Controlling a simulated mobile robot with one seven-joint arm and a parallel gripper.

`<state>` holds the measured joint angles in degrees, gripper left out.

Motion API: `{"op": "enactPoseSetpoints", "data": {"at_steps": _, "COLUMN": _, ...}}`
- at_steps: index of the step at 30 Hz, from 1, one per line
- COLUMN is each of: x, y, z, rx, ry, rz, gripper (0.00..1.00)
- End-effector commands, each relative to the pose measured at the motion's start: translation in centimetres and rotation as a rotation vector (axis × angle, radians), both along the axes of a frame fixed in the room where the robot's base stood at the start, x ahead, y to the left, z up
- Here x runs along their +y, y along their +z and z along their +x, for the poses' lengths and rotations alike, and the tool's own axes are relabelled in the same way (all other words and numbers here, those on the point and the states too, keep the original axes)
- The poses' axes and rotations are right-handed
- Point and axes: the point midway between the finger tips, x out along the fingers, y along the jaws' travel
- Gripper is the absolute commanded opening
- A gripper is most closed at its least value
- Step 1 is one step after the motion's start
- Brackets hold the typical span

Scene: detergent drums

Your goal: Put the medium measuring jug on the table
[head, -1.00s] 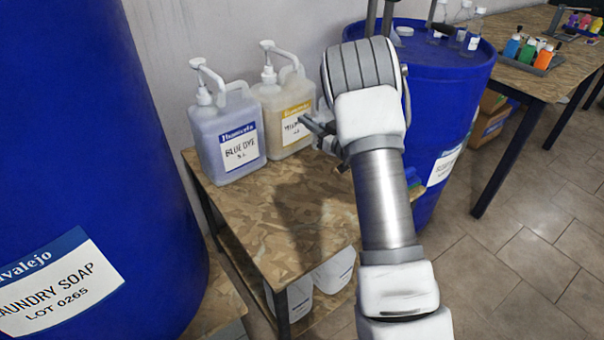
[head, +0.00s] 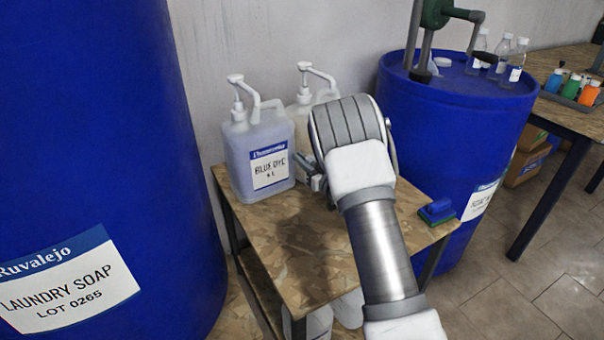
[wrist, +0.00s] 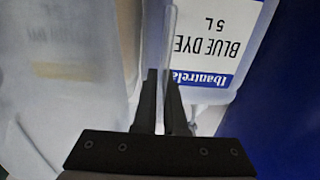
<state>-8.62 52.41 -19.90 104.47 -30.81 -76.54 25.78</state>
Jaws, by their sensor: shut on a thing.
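My gripper (head: 310,176) is low over the small wooden table (head: 285,245), in front of the dye containers and partly hidden by my arm. In the wrist view, the fingers (wrist: 162,85) are closed on a thin, clear upright strip (wrist: 168,45). It looks like part of the measuring jug, perhaps its handle. In the head view my arm hides the jug. I cannot tell whether it touches the table.
The blue dye container (head: 258,150) and a second pump container (head: 303,112) stand at the table's back. A large laundry soap drum (head: 90,130) is at left, another blue drum (head: 450,130) at right. The table's front left is bare.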

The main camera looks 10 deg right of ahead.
Motion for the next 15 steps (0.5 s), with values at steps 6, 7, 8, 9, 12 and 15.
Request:
{"op": "enactPoseSetpoints", "data": {"at_steps": 6, "x": 0.0, "y": -3.1, "z": 0.0, "rx": 0.0, "ry": 0.001, "rz": -0.002, "gripper": 0.0}}
{"op": "enactPoseSetpoints", "data": {"at_steps": 7, "x": 0.0, "y": -3.5, "z": 0.0, "rx": 0.0, "ry": 0.001, "rz": -0.002, "gripper": 0.0}}
{"op": "enactPoseSetpoints", "data": {"at_steps": 8, "x": 0.0, "y": -3.8, "z": 0.0, "rx": 0.0, "ry": 0.001, "rz": -0.002, "gripper": 0.0}}
{"op": "enactPoseSetpoints", "data": {"at_steps": 9, "x": 0.0, "y": -4.0, "z": 0.0, "rx": 0.0, "ry": 0.001, "rz": -0.002, "gripper": 0.0}}
{"op": "enactPoseSetpoints", "data": {"at_steps": 12, "x": 0.0, "y": -3.8, "z": 0.0, "rx": -0.003, "ry": 0.001, "rz": -0.001, "gripper": 0.0}}
{"op": "enactPoseSetpoints", "data": {"at_steps": 15, "x": 0.0, "y": -3.8, "z": 0.0, "rx": -0.002, "ry": 0.001, "rz": -0.001, "gripper": 0.0}}
